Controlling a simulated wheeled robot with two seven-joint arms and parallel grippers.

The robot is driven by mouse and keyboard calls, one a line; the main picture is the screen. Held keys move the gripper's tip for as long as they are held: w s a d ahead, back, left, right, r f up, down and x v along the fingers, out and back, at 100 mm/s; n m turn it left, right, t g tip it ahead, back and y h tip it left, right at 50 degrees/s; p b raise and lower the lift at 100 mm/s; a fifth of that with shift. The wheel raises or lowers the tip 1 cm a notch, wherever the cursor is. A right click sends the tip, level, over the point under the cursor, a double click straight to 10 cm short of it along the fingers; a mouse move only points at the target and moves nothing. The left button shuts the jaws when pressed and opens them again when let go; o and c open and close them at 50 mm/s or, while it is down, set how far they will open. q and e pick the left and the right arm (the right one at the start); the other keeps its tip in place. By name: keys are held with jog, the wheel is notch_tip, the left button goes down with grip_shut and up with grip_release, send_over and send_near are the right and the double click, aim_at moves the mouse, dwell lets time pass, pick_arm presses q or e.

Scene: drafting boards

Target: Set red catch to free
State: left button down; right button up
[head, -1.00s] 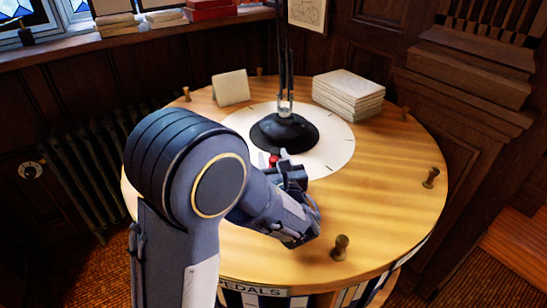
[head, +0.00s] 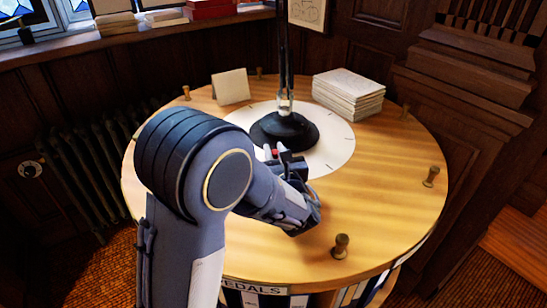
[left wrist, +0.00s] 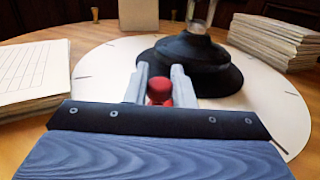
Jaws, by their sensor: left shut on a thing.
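The red catch (left wrist: 159,91) is a small red knob at the near foot of the black lamp base (left wrist: 190,62), over the white disc. In the left wrist view it sits between the two pale fingertips of my left gripper (left wrist: 158,84), which is shut on it. In the head view only a bit of the red catch (head: 275,152) shows, and my left gripper (head: 274,151) hides most of it. The black lamp base (head: 284,128) stands just beyond the fingers. My right gripper is not in view.
The round wooden table (head: 390,205) bears a white disc (head: 335,150) with dark marks. A stack of paper (head: 348,95) stands at the back right, a folded card (head: 231,87) at the back left. Brass pegs (head: 341,246) ring the edge. The table's right side is mostly clear.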

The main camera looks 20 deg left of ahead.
pick_arm(q)
jog(key=shift+w+a, duration=0.15)
jog(key=shift+w, duration=0.4)
jog(key=shift+r, duration=0.1)
jog(key=c, duration=1.6)
grip_release()
jog(key=o, duration=0.3)
jog(key=shift+w, duration=0.15)
jog(key=shift+o, duration=0.2)
jog(key=v, duration=0.8)
jog(key=shift+b, duration=0.35)
